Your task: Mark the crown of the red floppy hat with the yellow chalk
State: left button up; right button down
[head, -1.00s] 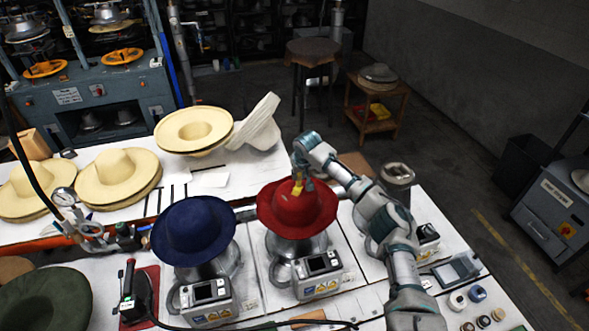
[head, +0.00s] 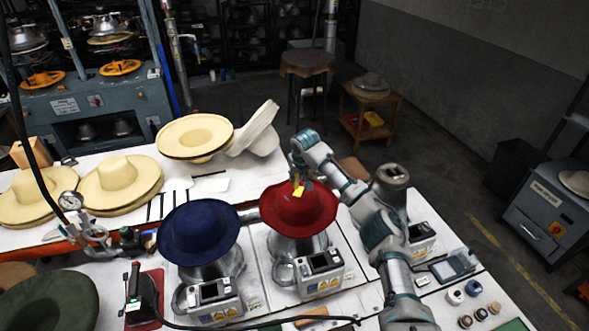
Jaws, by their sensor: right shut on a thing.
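The red floppy hat (head: 283,212) sits brim-out on a metal stand with a small grey display unit (head: 322,272) in front. My right gripper (head: 299,184) is over the hat's crown, pointing down. It is shut on the yellow chalk (head: 299,191), which shows below the fingers against the red crown. I cannot tell whether the chalk touches the felt. No mark on the crown can be made out. My left gripper is not in view.
A blue hat (head: 199,229) on a similar stand is just left. Cream hats (head: 120,182) lie on the back table, and a green hat (head: 50,302) is at the lower left. An iron (head: 140,295) stands on a red mat. Small spools (head: 478,314) are at the right.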

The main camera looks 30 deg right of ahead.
jog(key=shift+d+r, duration=0.3)
jog(key=shift+r, duration=0.5)
jog(key=shift+s+r, duration=0.1)
jog(key=shift+r, duration=0.35)
jog(key=shift+a+r, duration=0.2)
jog(key=shift+r, duration=0.35)
jog(key=shift+a+r, duration=0.15)
jog(key=shift+a, duration=0.15)
